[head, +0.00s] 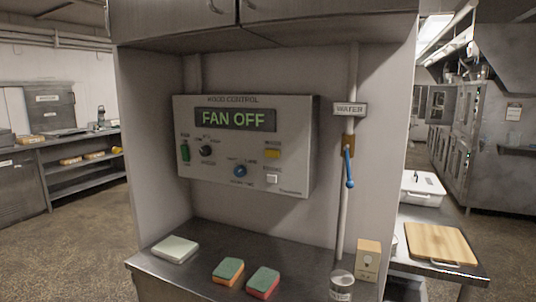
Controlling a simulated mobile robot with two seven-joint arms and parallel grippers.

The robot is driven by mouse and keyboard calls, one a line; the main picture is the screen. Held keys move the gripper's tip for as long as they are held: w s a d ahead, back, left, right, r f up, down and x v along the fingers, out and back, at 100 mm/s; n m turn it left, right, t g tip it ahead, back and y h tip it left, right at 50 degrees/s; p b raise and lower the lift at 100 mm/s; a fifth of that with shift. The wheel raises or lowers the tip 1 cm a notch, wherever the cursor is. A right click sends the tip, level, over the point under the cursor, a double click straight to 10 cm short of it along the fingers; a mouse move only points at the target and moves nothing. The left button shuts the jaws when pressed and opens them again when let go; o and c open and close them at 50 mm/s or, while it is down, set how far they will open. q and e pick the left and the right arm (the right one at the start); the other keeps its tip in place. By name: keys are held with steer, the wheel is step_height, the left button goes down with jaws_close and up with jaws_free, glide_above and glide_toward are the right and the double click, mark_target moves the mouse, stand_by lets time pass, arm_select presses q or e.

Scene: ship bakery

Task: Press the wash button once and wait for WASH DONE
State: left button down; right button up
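A grey hood control panel (225,165) hangs on the back wall of the alcove. Its display (235,119) reads FAN OFF in green letters. A yellow button (272,154) sits at the right of the panel under a small label that may read WASH but is too blurred to be sure. A white square button (271,179) is below it. A green switch (185,153), a black knob (205,151) and a blue knob (240,171) are further left. Neither of my grippers is in view.
A WATER sign (349,109) is on the pipe right of the panel, above a blue-handled lever (348,168) hanging down. On the counter (205,262) lie a folded pale cloth (175,249) and two sponges (228,271) (263,282). A can (341,285) stands at right.

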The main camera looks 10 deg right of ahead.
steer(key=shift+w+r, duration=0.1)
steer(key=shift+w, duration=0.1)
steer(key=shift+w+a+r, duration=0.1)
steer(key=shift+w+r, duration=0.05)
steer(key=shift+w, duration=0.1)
